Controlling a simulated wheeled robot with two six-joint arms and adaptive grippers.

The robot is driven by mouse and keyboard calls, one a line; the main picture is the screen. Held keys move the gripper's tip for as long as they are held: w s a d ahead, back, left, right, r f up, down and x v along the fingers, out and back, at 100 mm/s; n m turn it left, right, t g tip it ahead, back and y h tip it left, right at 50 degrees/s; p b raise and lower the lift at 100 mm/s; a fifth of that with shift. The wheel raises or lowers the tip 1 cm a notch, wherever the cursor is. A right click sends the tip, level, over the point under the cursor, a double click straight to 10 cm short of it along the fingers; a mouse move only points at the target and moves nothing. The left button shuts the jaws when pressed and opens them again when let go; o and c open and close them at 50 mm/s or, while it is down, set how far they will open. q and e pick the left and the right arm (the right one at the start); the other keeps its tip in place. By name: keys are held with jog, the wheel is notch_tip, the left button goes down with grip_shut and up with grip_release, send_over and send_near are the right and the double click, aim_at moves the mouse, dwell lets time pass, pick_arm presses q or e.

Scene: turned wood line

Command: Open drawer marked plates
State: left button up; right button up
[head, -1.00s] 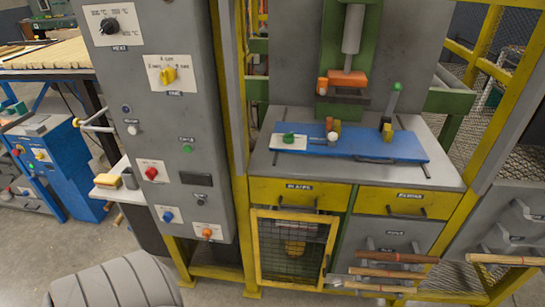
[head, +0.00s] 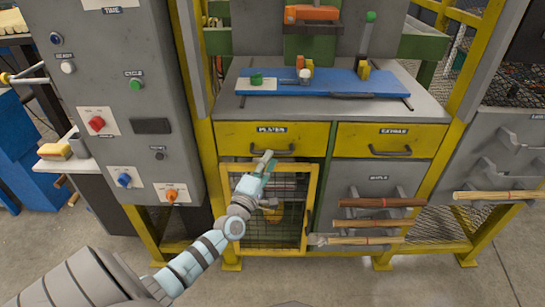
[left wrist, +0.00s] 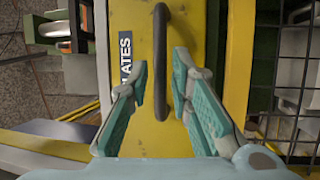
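The yellow drawer marked plates (head: 239,139) is shut, at the left under the worktop in the head view. Its dark bar handle (head: 273,150) runs across the front; in the left wrist view the handle (left wrist: 161,60) stands upright beside the "PLATES" label (left wrist: 125,65). My left gripper (head: 262,163) is just in front of and below the handle. In the left wrist view its teal-padded fingers (left wrist: 158,95) are apart, one on each side of the handle's lower end, with visible gaps. My right gripper is not in view.
A second yellow drawer (head: 350,138) is to the right. A yellow-framed mesh door (head: 312,180) lies below the plates drawer. A grey control cabinet (head: 110,55) stands left. Wooden rods (head: 383,202) rest on brackets at the lower right. A blue plate (head: 330,85) lies on the worktop.

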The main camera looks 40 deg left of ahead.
pick_arm(q)
jog(key=shift+b+x, duration=0.45)
jog(key=shift+x, duration=1.5)
jog(key=shift+c, duration=0.6)
grip_shut()
jog(key=shift+f, duration=0.1)
